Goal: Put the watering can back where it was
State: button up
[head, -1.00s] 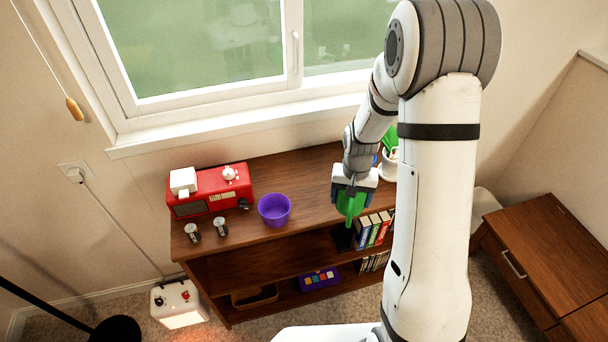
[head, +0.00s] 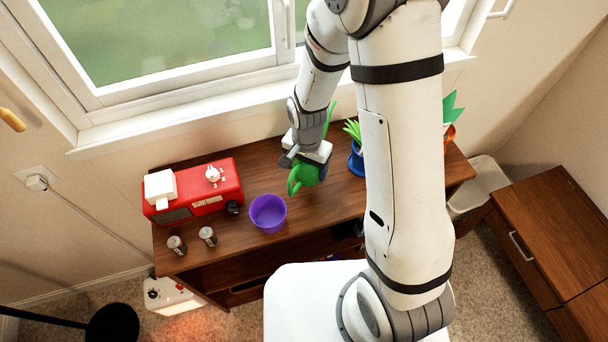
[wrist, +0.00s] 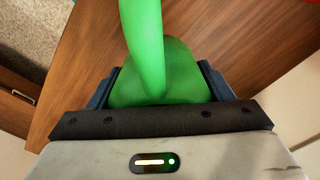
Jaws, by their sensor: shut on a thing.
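The green watering can (head: 306,176) is in my gripper (head: 300,164), over the wooden hutch top (head: 340,204), right of the purple bowl. Its thin green spout shows behind my wrist, toward the window. In the wrist view, my gripper (wrist: 160,92) has a jaw on each side of the can's green body (wrist: 185,72). A long green part of the can rises toward the top of that view. The can's underside is hidden, so I cannot tell whether it touches the hutch top.
A blue-potted plant (head: 357,160) stands to the right. My arm hides part of the hutch top. The window is behind.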

jog(key=shift+s+a+f+p, duration=0.1)
jog(key=shift+f+p, duration=0.2)
jog(key=shift+f, duration=2.25)
jog(key=shift+f, duration=0.2)
jog(key=o, duration=1.3)
jog(key=shift+c, duration=0.2)
jog(key=shift+r, duration=0.15)
notch_tip(320, 180, up, 12)
jog(key=shift+r+b, duration=0.2)
jog(key=shift+b, duration=0.6)
jog(key=s+d+r+n+t, duration=0.1)
jog(key=s+d+r+n, duration=0.2)
jog(key=s+d+r, duration=0.3)
jog(key=s+d+r+n+t, duration=0.2)
jog(key=s+d+r, duration=0.4)
jog(key=r, duration=0.5)
jog(key=shift+s+d+r+n, duration=0.15)
jog(key=shift+s+r+n, duration=0.15)
jog(key=shift+n, duration=0.2)
